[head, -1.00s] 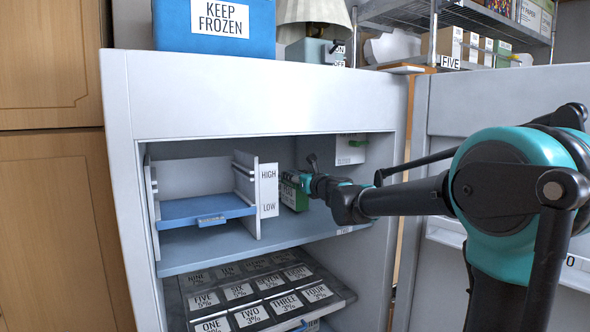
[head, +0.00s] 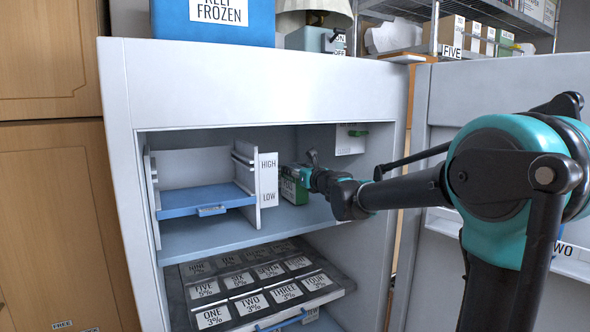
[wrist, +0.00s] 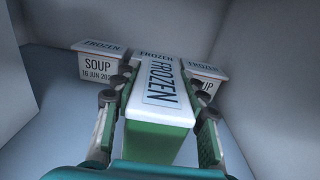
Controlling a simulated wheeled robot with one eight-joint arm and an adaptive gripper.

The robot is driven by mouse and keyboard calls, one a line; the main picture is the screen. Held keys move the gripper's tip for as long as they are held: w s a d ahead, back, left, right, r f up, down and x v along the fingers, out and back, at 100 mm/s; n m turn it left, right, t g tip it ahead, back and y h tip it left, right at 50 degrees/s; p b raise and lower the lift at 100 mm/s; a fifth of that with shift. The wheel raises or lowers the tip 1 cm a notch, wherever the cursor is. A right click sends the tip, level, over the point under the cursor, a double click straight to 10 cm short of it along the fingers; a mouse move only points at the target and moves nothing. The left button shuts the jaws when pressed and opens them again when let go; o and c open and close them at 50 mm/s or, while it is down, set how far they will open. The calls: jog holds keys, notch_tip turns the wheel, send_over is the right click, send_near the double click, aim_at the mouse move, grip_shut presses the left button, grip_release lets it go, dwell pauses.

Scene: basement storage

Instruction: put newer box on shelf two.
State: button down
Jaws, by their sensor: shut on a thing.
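My gripper (head: 303,178) is inside the upper compartment of a white cabinet, shut on a green box with a white top (head: 293,190). In the wrist view the fingers (wrist: 160,88) press on both sides of this held box (wrist: 160,130), whose top reads FROZEN. Behind it are other white-topped boxes: a left one (wrist: 95,65) reading SOUP and 16 JUN, its year cut off, and a right one (wrist: 207,80) partly hidden by my finger. The held box's date is not visible. A door shelf labelled TWO (head: 570,264) shows at the right, partly behind my arm.
A blue shelf (head: 200,200) stands left of the box, beside a panel marked HIGH and LOW (head: 268,180). Below is a dark rack of numbered labels (head: 340,292). A green lever (head: 358,133) is on the back wall. The open door (head: 480,95) is right.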

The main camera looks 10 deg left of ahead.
jog(key=shift+f, duration=0.25)
jog(key=c, duration=0.8)
grip_release()
